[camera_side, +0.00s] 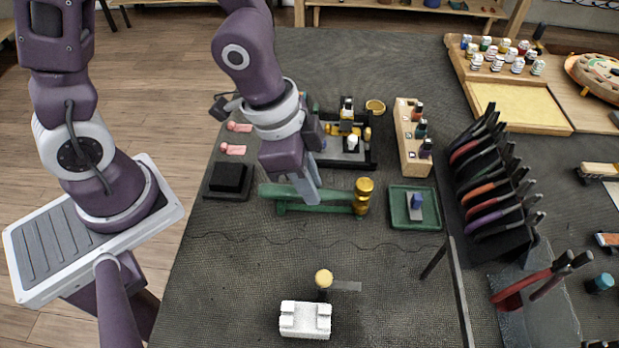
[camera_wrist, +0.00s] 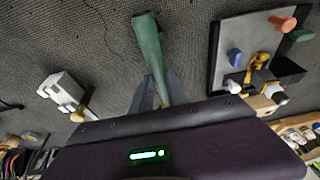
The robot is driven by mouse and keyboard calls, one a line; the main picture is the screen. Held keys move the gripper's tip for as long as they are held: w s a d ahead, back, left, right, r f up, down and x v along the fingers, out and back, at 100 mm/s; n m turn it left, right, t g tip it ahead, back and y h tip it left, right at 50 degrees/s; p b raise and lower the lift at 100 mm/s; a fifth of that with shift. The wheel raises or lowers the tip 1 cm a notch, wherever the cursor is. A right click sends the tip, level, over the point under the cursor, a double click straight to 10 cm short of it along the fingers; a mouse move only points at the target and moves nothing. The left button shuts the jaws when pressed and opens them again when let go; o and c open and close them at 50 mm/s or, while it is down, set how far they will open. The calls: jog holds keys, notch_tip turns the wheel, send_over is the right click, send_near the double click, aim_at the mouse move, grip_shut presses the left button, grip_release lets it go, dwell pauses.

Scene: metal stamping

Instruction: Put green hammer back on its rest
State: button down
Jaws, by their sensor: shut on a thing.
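The green hammer has a long green handle (camera_side: 285,191) and a brass head (camera_side: 363,190) at its right end in the side view. My gripper (camera_side: 309,190) is shut on the handle near its middle, pointing down. The handle also shows in the wrist view (camera_wrist: 147,45), running up from between my fingers (camera_wrist: 158,85). A green rest (camera_side: 320,209) shows just below the handle in the side view. The hammer lies roughly level along it. I cannot tell whether the two touch. My fingers hide part of the handle, and the head is hidden in the wrist view.
Behind the hammer is a black fixture with brass parts (camera_side: 366,157). A wooden block with bottles (camera_side: 408,150), a green tray (camera_side: 398,221) and a black tool rack (camera_side: 463,187) stand to the right. A white block (camera_side: 305,320) is in front. The mat between is mostly clear.

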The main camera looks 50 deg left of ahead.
jog(key=shift+f, duration=0.3)
jog(key=c, duration=1.2)
grip_release()
jog(key=shift+r, duration=0.1)
jog(key=shift+v, duration=3.4)
jog(key=s+a+r+n+t+y, duration=0.2)
jog(key=s+a+r+n+t, duration=0.1)
jog(key=s+a+r+n, duration=0.5)
jog(key=a+r+n, duration=0.1)
jog(key=a+r, duration=0.1)
jog(key=a, duration=0.1)
jog(key=shift+s+a+r, duration=0.2)
jog(key=shift+a+r, duration=0.1)
jog(key=shift+a, duration=0.1)
